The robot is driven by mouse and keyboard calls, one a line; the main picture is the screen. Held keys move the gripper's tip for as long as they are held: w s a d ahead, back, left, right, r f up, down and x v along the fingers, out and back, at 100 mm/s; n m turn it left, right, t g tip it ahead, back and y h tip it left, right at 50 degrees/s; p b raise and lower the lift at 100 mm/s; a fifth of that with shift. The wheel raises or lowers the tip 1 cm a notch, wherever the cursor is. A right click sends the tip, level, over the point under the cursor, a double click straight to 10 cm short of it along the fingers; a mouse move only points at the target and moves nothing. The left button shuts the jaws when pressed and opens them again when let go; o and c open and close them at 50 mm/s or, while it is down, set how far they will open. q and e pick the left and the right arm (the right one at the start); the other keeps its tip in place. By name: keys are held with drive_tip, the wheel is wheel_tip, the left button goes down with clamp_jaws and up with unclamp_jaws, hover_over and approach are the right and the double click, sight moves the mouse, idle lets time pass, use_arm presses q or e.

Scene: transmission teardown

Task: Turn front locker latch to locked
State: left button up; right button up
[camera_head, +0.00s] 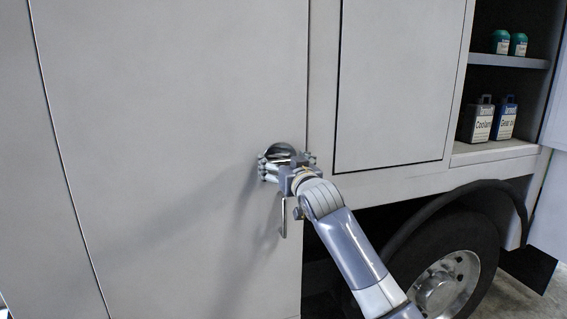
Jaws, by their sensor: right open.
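The front locker door (170,120) is a large flat grey panel that looks closed against the vehicle's side. Its latch (278,150) is a round metal piece near the door's right edge. My right gripper (280,164) is open, with its fingers at the latch, one to each side of it. The gripper covers most of the latch, so I cannot tell which way it is turned or whether the fingers touch it. My left gripper is not in view.
A second closed panel (395,85) is to the right of the locker door. An open compartment holds shelves with a coolant jug (477,122), a blue-capped jug (505,120) and green-topped bottles (500,42). A wheel (445,280) sits below, beside my right arm.

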drive_tip(key=c, duration=1.1)
drive_tip(key=shift+o, duration=0.2)
drive_tip(key=n+p, duration=0.2)
drive_tip(key=n, duration=0.1)
drive_tip(key=shift+r+n+p, duration=0.1)
drive_tip(key=shift+n+p, duration=0.25)
drive_tip(key=shift+n, duration=0.05)
drive_tip(key=n+p, duration=0.3)
drive_tip(key=n, duration=0.2)
drive_tip(key=n+p, duration=0.2)
drive_tip(key=n, duration=0.2)
drive_tip(key=shift+a+n, duration=0.1)
drive_tip(key=shift+n, duration=0.3)
drive_tip(key=shift+f+n+p, duration=0.2)
drive_tip(key=shift+n+p, duration=1)
drive_tip(key=shift+n, duration=1)
